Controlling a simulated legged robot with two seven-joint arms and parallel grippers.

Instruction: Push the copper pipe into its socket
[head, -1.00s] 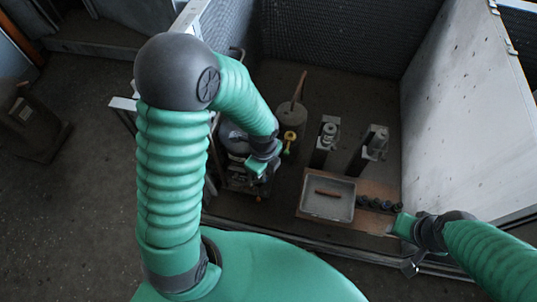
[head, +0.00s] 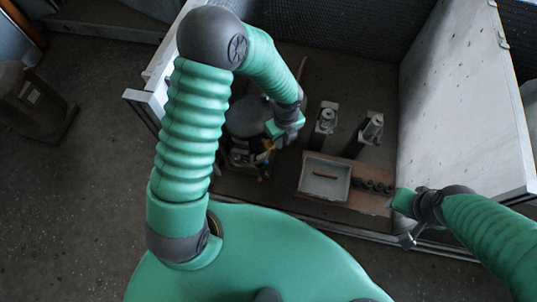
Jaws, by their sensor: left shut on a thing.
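A copper-coloured pipe (head: 302,68) stands at the back of the bay, its lower part hidden behind my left arm. A short copper-coloured piece (head: 325,175) lies in the grey tray (head: 347,190). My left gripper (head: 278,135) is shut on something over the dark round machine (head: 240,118). Its own hand hides what it holds, and I cannot see a socket clearly. A small yellow part (head: 267,148) shows just below the gripper. My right gripper (head: 398,212) is low at the right, beside the tray's board; its jaws are unclear.
Two grey upright fixtures (head: 325,117) and (head: 371,128) stand behind the tray. Several dark round parts (head: 374,186) sit in a row on the brown board (head: 370,202). A pale panel (head: 460,110) walls off the right side. Bare floor (head: 80,190) is at the left.

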